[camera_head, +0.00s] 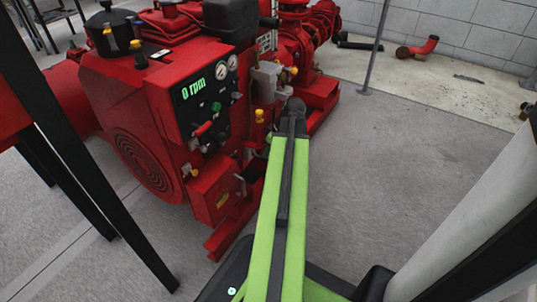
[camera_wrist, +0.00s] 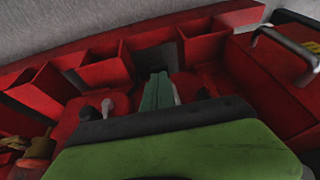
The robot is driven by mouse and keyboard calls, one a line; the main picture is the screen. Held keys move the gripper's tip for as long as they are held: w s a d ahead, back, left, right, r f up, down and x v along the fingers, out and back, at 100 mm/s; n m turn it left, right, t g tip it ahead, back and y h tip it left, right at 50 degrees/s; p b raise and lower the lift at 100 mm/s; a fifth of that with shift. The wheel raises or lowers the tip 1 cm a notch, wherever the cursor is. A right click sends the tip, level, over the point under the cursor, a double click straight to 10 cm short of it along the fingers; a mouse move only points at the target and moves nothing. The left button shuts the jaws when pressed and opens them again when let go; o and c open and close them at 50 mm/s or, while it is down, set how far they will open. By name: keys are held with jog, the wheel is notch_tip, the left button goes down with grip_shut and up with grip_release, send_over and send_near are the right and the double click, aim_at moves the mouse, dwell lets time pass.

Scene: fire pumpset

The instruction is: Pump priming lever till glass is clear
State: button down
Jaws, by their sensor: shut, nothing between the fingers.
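The red fire pumpset (camera_head: 150,105) stands at left and centre in the head view. Its dark panel (camera_head: 208,92) shows "0 rpm" in green, with two round gauges (camera_head: 226,68) above right. A red-handled lever (camera_head: 203,129) sticks out low on the panel; I cannot tell whether it is the priming lever. I cannot pick out the glass. My green arm reaches up beside the pumpset's right part; its dark end hides what lies behind. In the wrist view my gripper (camera_wrist: 158,90) appears as greenish fingers, shut and empty, over red metal boxes (camera_wrist: 105,65).
A thin grey post (camera_head: 374,50) stands behind right. Red and dark pipe pieces (camera_head: 418,48) lie by the block wall. A red stand with black legs (camera_head: 98,185) is close at left. Grey floor right of the pumpset is clear.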

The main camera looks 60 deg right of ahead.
jog(key=shift+a, duration=0.45)
jog(key=shift+d, duration=0.45)
jog(key=shift+s+f, duration=0.1)
jog(key=shift+f, duration=0.05)
